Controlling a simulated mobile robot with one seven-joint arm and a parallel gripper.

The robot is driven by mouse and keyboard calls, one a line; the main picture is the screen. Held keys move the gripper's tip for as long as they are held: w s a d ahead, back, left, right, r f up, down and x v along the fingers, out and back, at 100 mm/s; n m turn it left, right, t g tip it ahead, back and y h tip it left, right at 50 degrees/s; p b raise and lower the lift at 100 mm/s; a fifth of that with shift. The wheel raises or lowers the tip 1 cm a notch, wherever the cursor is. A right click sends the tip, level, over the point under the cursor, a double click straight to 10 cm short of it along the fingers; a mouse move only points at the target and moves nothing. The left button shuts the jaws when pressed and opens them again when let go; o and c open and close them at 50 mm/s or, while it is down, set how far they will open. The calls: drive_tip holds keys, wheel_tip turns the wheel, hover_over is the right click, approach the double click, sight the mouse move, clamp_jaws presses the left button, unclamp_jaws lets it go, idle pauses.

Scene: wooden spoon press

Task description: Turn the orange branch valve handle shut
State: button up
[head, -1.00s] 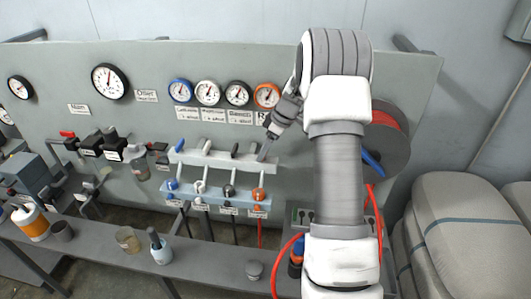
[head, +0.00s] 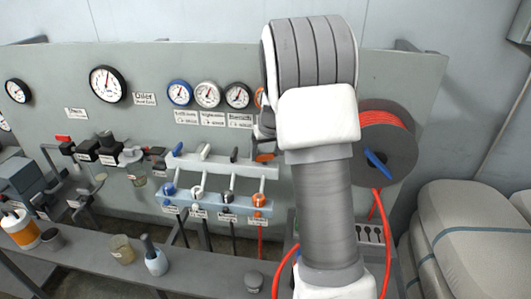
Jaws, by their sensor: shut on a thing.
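The orange branch valve handle (head: 265,157) is at the right end of the pale manifold (head: 219,164). Its orange part shows just left of my arm, lying roughly crosswise. My gripper (head: 265,145) is at this handle, shut on it. My forearm and wrist hide most of the gripper, so the fingertips and their contact are hard to see. The blue (head: 177,149), white (head: 204,151) and black (head: 233,154) handles stand in a row to the left, each angled upright along its branch.
Gauges line the panel (head: 400,80) above the manifold; the orange-rimmed one is mostly behind my arm. A hose reel (head: 400,150) with red hose is close on the right. Below, a bench holds a cup (head: 122,249) and a bottle (head: 154,258).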

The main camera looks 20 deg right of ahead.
drive_tip(key=m+h+p, duration=0.1)
drive_tip(key=m, duration=0.1)
drive_tip(key=m+h+p, duration=0.1)
drive_tip(key=m, duration=0.2)
drive_tip(key=shift+a+g, duration=0.1)
drive_tip(key=shift+g, duration=0.3)
drive_tip(key=shift+w+m, duration=0.1)
drive_tip(key=shift+m, duration=0.2)
drive_tip(key=o, duration=1.2)
drive_tip(key=shift+o, duration=0.2)
drive_tip(key=v, duration=1.7)
drive_tip(key=shift+r, duration=0.3)
drive_tip(key=shift+a, duration=0.1)
drive_tip(key=s+a+n+t+y, duration=0.1)
drive_tip(key=s+a+n, duration=0.2)
drive_tip(key=s, duration=1.1)
drive_tip(key=s+a+n+y, duration=0.1)
drive_tip(key=s+a+n, duration=0.3)
drive_tip(key=s+a, duration=0.5)
drive_tip(key=s, duration=0.4)
drive_tip(key=shift+s+a+t+y, duration=0.3)
drive_tip(key=shift+s+t, duration=0.1)
